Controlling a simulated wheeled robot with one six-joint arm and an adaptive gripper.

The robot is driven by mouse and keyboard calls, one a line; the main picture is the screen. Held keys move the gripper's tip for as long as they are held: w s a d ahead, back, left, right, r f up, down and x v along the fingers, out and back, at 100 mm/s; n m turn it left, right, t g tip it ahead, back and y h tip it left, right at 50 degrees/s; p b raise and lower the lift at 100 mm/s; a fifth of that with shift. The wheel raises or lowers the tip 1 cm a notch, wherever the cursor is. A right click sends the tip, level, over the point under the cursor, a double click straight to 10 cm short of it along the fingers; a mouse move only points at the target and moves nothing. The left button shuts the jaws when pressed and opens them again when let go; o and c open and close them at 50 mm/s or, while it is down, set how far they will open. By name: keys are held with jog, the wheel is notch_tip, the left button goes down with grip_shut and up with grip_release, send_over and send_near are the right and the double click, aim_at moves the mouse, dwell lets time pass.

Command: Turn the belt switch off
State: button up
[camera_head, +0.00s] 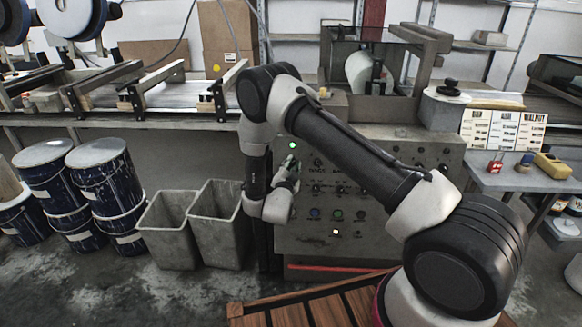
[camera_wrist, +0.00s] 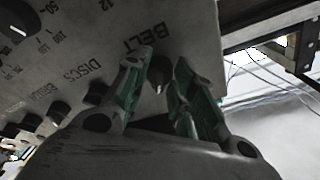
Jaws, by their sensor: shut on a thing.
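The belt switch (camera_wrist: 158,75) is a dark knob with a light pointer mark, just below the printed word BELT on the grey control panel (camera_head: 340,242). In the wrist view my gripper (camera_wrist: 163,63) has its green-padded fingers on either side of this knob and is shut on it. In the head view my gripper (camera_head: 291,165) is against the panel's upper left part, below a lit green lamp (camera_head: 292,145). The switch is hidden there by my gripper.
More knobs fill the panel, including a DISCS knob (camera_wrist: 96,93) beside the belt switch. Two grey bins (camera_head: 217,225) and several dark blue drums (camera_head: 105,180) stand on the floor to the left. A conveyor (camera_head: 160,95) runs above them. A side table (camera_head: 520,179) stands right.

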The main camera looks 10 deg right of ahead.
jog(key=n, duration=0.3)
jog(key=n+y, duration=0.1)
jog(key=n, duration=0.2)
jog(key=shift+s+d+f+n+t+y, duration=0.1)
jog(key=shift+d+n+t+y, duration=0.1)
jog(key=shift+n+t+y, duration=0.15)
jog(key=n, duration=0.3)
jog(key=n+y, duration=0.1)
jog(key=n, duration=0.2)
jog(key=shift+d+n+y, duration=0.1)
jog(key=shift+n+y, duration=0.15)
jog(key=shift+n, duration=0.4)
jog(key=o, duration=1)
jog(key=shift+o, duration=0.2)
jog(key=v, duration=1.2)
